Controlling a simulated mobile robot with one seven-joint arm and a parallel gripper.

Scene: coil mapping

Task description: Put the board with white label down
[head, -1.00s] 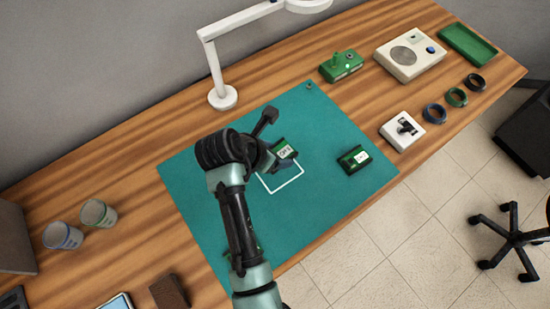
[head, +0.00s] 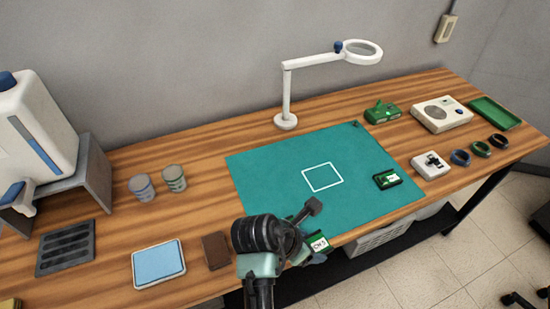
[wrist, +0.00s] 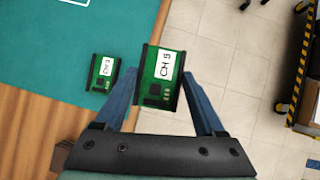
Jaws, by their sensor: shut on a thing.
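A green board with a white label (wrist: 162,78) is in my gripper (wrist: 157,88), between its two blue fingers; the label appears to read "CH 5". In the head view the same board (head: 318,245) and my gripper (head: 305,251) are at the front edge of the green mat, nearer me than the white square outline (head: 323,177). In the wrist view floor tiles show behind the held board. A second green board with a white label (head: 387,179) lies on the mat's right side; it also shows in the wrist view (wrist: 104,74).
The green mat (head: 265,175) is mostly bare, and the outlined square is empty. A lamp (head: 286,121) stands behind it. A green device (head: 382,113) and a white block (head: 431,165) are to the right; a brown block (head: 216,250) and blue-topped tray (head: 158,263) are left.

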